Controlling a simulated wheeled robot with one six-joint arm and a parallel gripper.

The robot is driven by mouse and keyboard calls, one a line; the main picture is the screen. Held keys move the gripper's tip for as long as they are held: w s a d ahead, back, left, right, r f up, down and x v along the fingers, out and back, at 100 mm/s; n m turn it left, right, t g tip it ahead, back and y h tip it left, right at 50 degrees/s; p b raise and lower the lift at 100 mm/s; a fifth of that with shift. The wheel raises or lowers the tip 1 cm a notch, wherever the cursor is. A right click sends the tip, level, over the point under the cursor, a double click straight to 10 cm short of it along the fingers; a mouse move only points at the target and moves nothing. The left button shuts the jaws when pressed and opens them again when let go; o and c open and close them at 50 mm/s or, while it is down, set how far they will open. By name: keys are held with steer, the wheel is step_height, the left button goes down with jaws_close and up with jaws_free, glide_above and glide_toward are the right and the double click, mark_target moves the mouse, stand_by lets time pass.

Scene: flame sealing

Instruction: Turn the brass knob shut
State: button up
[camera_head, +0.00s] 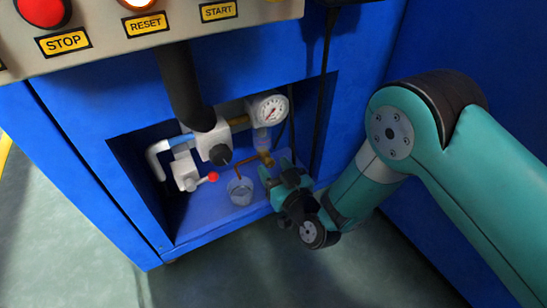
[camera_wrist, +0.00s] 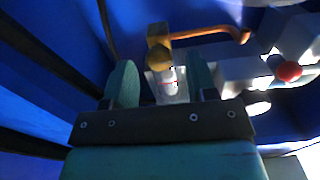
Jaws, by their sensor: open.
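The brass knob (camera_head: 265,158) sits at the right end of a copper spout pipe (camera_head: 247,163) inside the blue cabinet's recess. In the wrist view the knob (camera_wrist: 158,58) shows as a rounded brass piece just beyond the fingertips, between the two finger lines. My gripper (camera_head: 277,171) is open and empty, just below and right of the knob in the head view. In the wrist view my gripper's fingers (camera_wrist: 162,78) stand apart with the knob ahead of the gap. I cannot tell whether either finger touches it.
A clear cup (camera_head: 240,191) stands on the recess floor below the spout. The recess's right wall is close to my gripper.

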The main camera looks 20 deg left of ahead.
steer(key=shift+w+a+r+p, duration=0.2)
steer(key=shift+r+p, duration=0.05)
steer(key=shift+p, duration=0.45)
steer(key=shift+f, duration=0.1)
steer(key=shift+w+a+f, duration=0.1)
steer(key=shift+f, duration=0.05)
steer(key=c, duration=0.9)
